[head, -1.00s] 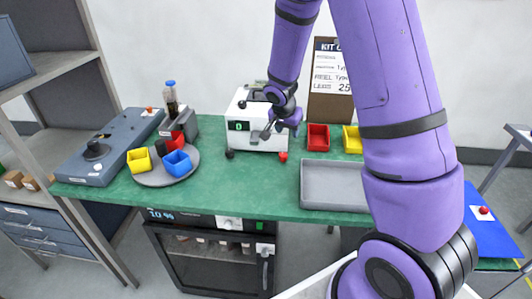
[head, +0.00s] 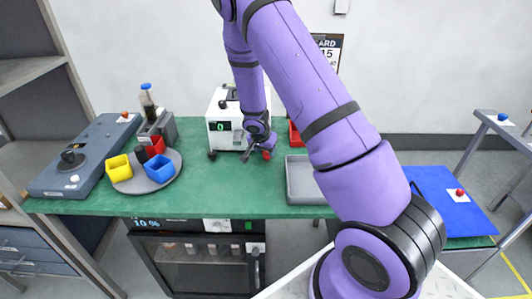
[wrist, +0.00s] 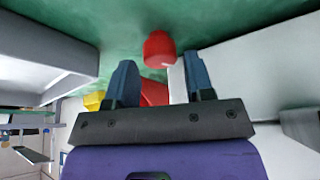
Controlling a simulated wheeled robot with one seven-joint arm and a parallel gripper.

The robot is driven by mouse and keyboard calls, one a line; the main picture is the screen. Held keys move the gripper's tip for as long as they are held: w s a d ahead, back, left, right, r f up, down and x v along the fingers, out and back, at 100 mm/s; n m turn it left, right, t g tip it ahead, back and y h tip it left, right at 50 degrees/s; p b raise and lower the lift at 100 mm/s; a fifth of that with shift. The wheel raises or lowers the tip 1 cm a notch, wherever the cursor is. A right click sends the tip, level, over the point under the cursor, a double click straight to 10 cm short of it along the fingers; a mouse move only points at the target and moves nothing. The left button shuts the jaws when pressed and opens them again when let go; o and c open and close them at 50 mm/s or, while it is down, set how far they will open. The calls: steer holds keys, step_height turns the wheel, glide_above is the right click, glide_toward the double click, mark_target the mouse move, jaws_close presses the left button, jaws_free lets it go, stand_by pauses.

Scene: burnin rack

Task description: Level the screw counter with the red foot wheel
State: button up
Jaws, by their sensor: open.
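The screw counter (head: 222,128) is a white box with a green-lit display, standing on the green bench in the head view. Its red foot wheel (head: 266,155) is at its front right corner, and a black foot (head: 212,154) is at its front left. My gripper (head: 252,152) is open, low in front of the counter and close to the red wheel. In the wrist view the red wheel (wrist: 159,50) lies just beyond the gap between my open fingertips (wrist: 158,75), with nothing between them. The counter's white side (wrist: 250,65) is to the right there. My arm hides part of the counter.
A grey tray (head: 300,184) lies right of the wheel, with a red bin (head: 294,134) behind it. A round plate (head: 126,185) with coloured bins is on the left. The bench (head: 225,199) in front of the counter is clear.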

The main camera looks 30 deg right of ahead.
steer(key=shift+x, duration=1.1)
steer(key=shift+c, duration=0.2)
steer(key=c, duration=0.6)
steer(key=n+t+y, duration=0.1)
steer(key=n, duration=0.2)
steer(key=n+t, duration=0.1)
steer(key=n, duration=0.2)
steer(key=shift+s+d+n+y, duration=0.2)
steer(key=shift+n+y, duration=0.1)
steer(key=shift+y, duration=0.1)
steer(key=n+y, duration=0.2)
steer(key=n, duration=0.3)
steer(key=shift+n, duration=0.4)
